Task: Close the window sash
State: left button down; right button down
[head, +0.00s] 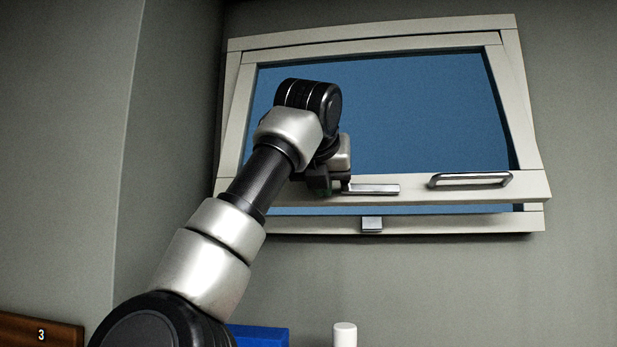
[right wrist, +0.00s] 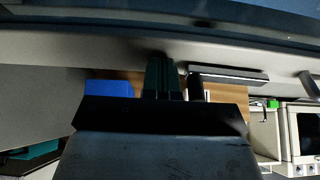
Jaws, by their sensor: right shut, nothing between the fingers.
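The window sash (head: 480,193) is a pale frame around a blue pane, tilted out at the bottom. A narrow blue gap shows between its bottom rail and the window frame (head: 450,224). A bar handle (head: 470,179) sits on the rail's right part and a flat metal piece (head: 372,189) near its middle. My right gripper (head: 333,184) is shut and empty in front of the bottom rail, left of the metal piece. In the right wrist view its fingers (right wrist: 163,78) are at the rail; I cannot tell whether they touch. My left gripper is not in view.
A small metal catch (head: 371,224) is on the lower window frame. Below the window are a blue box (head: 258,335), a white cylinder (head: 345,334) and a brown board marked 3 (head: 38,332). A wall corner stands left of the window.

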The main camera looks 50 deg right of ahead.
jog(key=shift+h, duration=0.6)
jog(key=x, duration=0.5)
jog(key=shift+w+r+b, duration=0.15)
jog(key=shift+b, duration=0.2)
pick_arm(q)
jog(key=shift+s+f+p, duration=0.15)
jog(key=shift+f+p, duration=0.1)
jog(key=shift+p, duration=0.25)
pick_arm(e)
jog(key=shift+t, duration=0.4)
jog(key=d, duration=0.1)
jog(key=w+d, duration=0.1)
jog(key=d, duration=0.1)
jog(key=w+d, duration=0.1)
jog(key=d, duration=0.1)
jog(key=shift+w, duration=0.1)
